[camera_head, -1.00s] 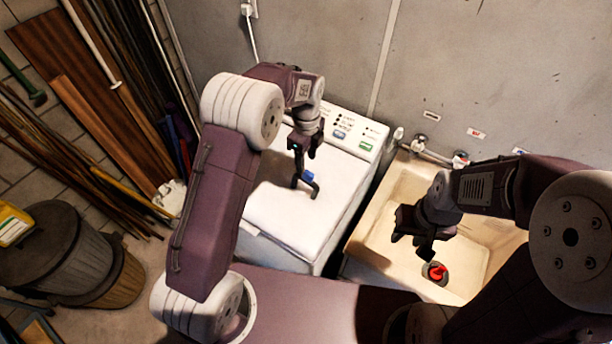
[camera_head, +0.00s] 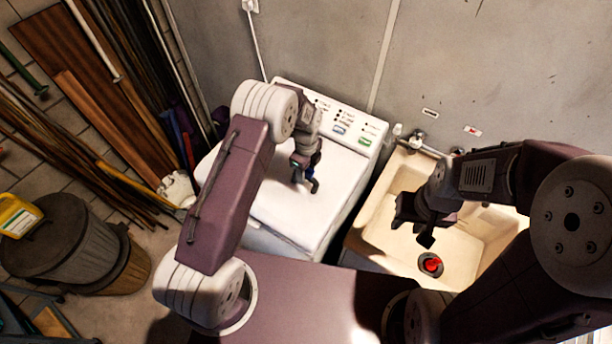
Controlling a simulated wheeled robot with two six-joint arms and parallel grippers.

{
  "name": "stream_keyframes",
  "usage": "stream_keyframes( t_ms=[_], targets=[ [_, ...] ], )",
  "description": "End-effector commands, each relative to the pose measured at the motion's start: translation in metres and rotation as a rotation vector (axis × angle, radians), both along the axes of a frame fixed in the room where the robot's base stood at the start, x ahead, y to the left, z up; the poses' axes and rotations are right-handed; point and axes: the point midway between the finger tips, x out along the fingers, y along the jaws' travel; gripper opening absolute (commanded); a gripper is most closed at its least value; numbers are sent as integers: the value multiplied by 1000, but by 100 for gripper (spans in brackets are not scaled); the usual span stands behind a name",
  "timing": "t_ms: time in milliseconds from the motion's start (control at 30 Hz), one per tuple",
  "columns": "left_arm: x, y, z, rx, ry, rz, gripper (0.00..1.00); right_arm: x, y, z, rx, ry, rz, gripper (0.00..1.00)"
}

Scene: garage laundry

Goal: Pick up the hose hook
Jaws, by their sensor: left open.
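The hose hook (camera_head: 313,186) looks like a small dark curved piece on the white top of the washing machine (camera_head: 275,208). A bit of blue shows beside it. My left gripper (camera_head: 304,168) is open, low over the washer lid right at the hook. It hides part of the hook, and I cannot tell whether the fingers touch it. My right gripper (camera_head: 415,228) hangs over the sink, away from the hook; whether its jaws are open is unclear.
The washer's control panel (camera_head: 345,125) rises at the back. The beige sink (camera_head: 380,232) stands to the right, with a red thing (camera_head: 431,264) at its drain. Boards and poles lean at the left beside a lidded bin (camera_head: 55,240). The lid's front is clear.

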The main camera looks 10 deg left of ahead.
Motion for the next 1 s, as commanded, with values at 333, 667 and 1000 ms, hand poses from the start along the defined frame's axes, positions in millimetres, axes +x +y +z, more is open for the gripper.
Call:
stream_keyframes(
  t_ms=[333, 667, 1000],
  targets=[
    [0, 0, 0, 0, 0, 0, 0, 0, 0, -1, 0, 0, 0, 36],
    [1, 0, 8, -1, -4, 0, 0, 0, 0, -8, 0, 0, 0, 36],
    [-20, -36, 61, -2, -5, -6, 0, 0, 0, -40, 0, 0, 0, 36]
  ],
)
